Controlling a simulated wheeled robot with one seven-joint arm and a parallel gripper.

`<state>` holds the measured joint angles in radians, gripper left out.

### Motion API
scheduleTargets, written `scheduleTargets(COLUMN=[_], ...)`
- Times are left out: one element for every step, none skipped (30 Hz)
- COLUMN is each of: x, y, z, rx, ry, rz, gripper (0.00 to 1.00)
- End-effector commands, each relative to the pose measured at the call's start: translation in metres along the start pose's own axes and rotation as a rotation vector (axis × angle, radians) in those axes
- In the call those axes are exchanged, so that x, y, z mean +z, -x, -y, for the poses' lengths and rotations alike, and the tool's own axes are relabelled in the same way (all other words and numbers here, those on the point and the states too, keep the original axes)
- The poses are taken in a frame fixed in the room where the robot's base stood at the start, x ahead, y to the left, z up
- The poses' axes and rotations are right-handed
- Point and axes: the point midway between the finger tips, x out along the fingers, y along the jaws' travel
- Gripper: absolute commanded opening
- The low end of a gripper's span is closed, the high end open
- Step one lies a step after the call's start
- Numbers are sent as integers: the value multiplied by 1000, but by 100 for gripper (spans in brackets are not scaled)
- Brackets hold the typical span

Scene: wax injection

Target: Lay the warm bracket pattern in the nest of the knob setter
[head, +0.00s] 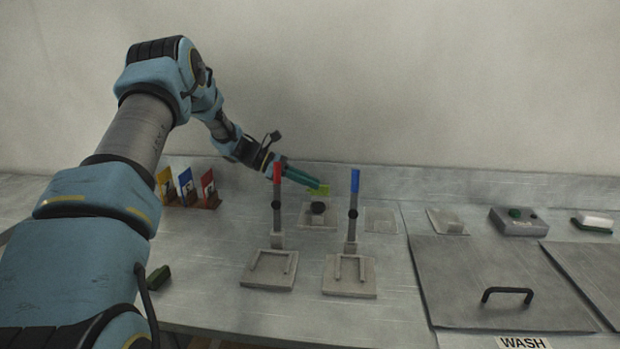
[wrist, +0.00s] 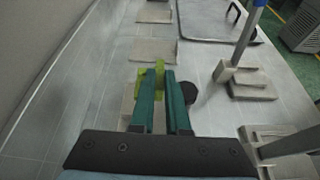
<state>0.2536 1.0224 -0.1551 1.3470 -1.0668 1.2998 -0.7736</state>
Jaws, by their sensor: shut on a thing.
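The bracket pattern is a yellow-green piece (head: 324,190) at my fingertips, seen also in the wrist view (wrist: 159,67). My gripper (head: 318,186), with teal fingers, is shut on it; the fingers hide part of it. A pale plate (head: 306,221) with a round black knob (head: 318,208) stands at the back, below and close to my fingertips; it looks like the knob setter. In the wrist view the knob (wrist: 189,92) shows just right of the fingers, and the fingers cover much of the plate. I cannot see the nest or tell whether the pattern touches it.
A red-handled lever stand (head: 277,205) and a blue-handled one (head: 354,205) rise in front of the plate. A flat pad (head: 381,220) lies to its right. Coloured cards (head: 187,188) stand left. A grey button box (head: 518,222) and a handled lid (head: 480,270) are right.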

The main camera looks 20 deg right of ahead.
Motion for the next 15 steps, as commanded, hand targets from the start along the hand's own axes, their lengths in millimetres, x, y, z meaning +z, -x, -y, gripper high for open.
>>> scheduleTargets(x=[-8, -10, -14, -16, -18, -20, -22, -23, -24, -25, -25, -26, -26, -26, -25], y=[-3, -4, -6, -7, -8, -8, -9, -10, -10, -10, -11, -11, -11, -11, -11], z=[0, 1, 1, 1, 1, 1, 1, 1, 1, 1, 1, 1, 1, 1, 1], rx=[0, 0, 0, 0, 0, 0, 0, 1, 1, 1, 1, 1, 1, 1, 1], ry=[1, 1, 2, 2, 2, 1, 1, 1, 1, 0, 0, 0, 0, 0, 0], rz=[0, 0, 0, 0, 0, 0, -1, -1, -1, -1, -1, -1, -1, -1, -1], gripper=[0, 0, 0, 0, 0, 0, 0, 0, 0, 0, 0, 0, 0, 0, 0])
